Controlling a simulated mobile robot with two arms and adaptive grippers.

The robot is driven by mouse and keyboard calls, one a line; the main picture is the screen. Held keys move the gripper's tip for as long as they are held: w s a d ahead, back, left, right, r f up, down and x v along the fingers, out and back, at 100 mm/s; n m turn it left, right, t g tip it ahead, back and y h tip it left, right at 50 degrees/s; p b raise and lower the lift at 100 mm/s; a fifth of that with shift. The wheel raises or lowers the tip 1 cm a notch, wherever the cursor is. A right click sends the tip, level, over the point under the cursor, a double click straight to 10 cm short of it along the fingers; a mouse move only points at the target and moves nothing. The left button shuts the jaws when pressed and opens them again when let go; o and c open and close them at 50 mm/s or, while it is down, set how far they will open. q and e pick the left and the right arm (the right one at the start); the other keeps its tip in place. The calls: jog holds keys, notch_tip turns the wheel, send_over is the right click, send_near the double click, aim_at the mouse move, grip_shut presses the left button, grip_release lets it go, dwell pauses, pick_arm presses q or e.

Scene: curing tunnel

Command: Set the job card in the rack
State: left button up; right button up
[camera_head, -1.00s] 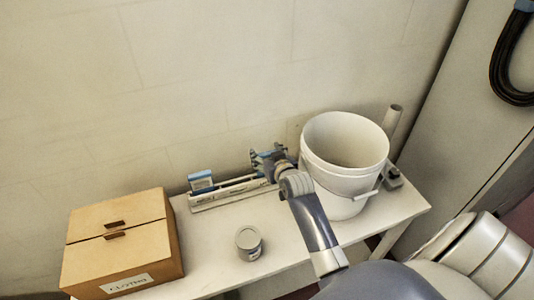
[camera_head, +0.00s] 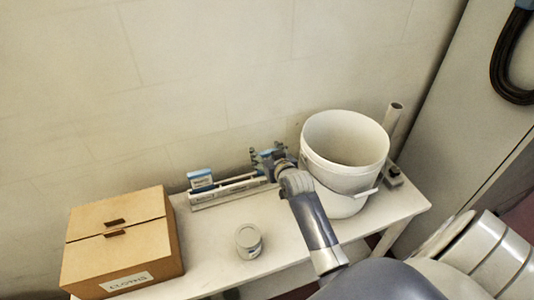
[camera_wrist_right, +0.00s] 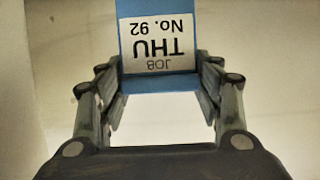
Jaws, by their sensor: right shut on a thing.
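The job card (camera_wrist_right: 158,38) is blue with a white label reading "JOB THU No. 92", upside down in the right wrist view. My right gripper (camera_wrist_right: 158,75) is shut on it, with a finger on each side. In the head view, my right gripper (camera_head: 266,158) is at the right end of the rack, close to the wall, and partly hides that end. The rack (camera_head: 228,192) is a long, low, pale rail on the bench. Another blue-and-white card (camera_head: 200,178) stands at its left end. I cannot tell whether the held card touches the rack. My left gripper is out of view.
A white bucket (camera_head: 335,160) stands just right of my gripper, with a pale tube (camera_head: 393,118) behind it. A grey tin (camera_head: 249,242) stands in front of the rack. A cardboard box (camera_head: 120,240) fills the bench's left end. The wall is close behind.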

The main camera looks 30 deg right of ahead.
jog(key=shift+f, duration=0.55)
dwell(0.5)
jog(key=o, duration=1.3)
jog(key=shift+c, duration=0.2)
jog(key=shift+s, duration=0.1)
jog(key=v, duration=0.4)
jog(key=shift+s, duration=0.2)
jog(key=s+a, duration=0.3)
jog(key=s, duration=0.9)
jog(key=shift+r, duration=0.2)
